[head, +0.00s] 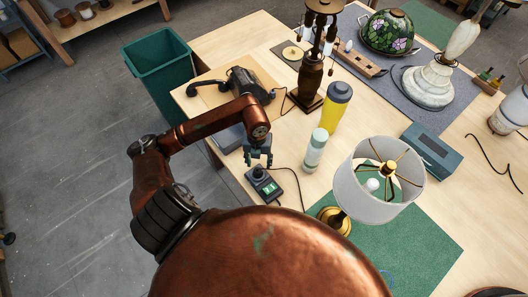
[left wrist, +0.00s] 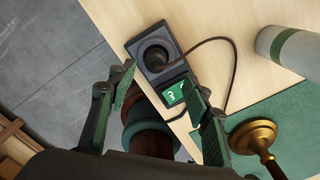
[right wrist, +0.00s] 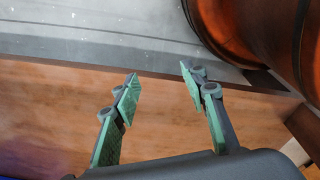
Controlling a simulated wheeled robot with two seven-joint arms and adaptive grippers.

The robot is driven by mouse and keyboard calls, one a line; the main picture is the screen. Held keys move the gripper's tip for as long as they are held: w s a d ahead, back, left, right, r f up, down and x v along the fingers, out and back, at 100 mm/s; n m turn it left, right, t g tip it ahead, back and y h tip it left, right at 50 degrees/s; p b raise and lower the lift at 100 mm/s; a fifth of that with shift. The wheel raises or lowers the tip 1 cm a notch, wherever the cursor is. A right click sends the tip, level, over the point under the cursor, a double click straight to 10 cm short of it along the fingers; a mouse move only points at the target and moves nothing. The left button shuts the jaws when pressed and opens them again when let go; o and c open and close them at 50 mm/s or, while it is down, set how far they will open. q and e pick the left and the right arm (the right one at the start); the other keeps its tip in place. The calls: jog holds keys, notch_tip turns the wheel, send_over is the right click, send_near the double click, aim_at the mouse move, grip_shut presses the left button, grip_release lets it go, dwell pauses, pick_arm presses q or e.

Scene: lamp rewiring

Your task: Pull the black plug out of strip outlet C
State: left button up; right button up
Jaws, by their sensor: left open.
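A black round plug (left wrist: 155,57) sits on a small dark box with a green lit display (left wrist: 173,95) in the left wrist view; a cord runs from it to the right. In the head view the box (head: 265,186) lies near the table's left edge, with the plug (head: 259,172) at its upper end. I cannot read any outlet letter, and no strip with several outlets shows clearly. My left gripper (head: 258,156) is open and empty, over the box's far end. In the left wrist view its fingers (left wrist: 160,90) frame the box's lower part. My right gripper (right wrist: 160,80) is open and empty.
Right of the box stand a pale green-white bottle (head: 315,151), a yellow bottle (head: 333,110) and a white-shaded lamp (head: 372,205) on a green mat (head: 427,240). A green bin (head: 158,65) stands beyond the table's left edge. Table right of the yellow bottle is partly bare.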

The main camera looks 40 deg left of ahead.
aim_at(257, 170)
pick_arm(q)
jog(key=shift+a+f, duration=0.15)
jog(key=shift+f, duration=0.05)
jog(key=f, duration=0.4)
jog(key=shift+s+a+f+p, duration=0.1)
jog(key=shift+s+f+p, duration=0.1)
jog(key=shift+s+p, duration=0.15)
jog(key=shift+w+f, duration=0.15)
jog(key=shift+f, duration=1.3)
jog(key=c, duration=1.2)
jog(key=shift+r, duration=0.1)
jog(key=shift+c, duration=0.2)
pick_arm(e)
jog(key=s, duration=0.1)
jog(key=s+r, duration=0.1)
jog(key=s, duration=0.1)
jog(key=shift+d, duration=0.1)
pick_arm(q)
jog(key=shift+r, duration=0.15)
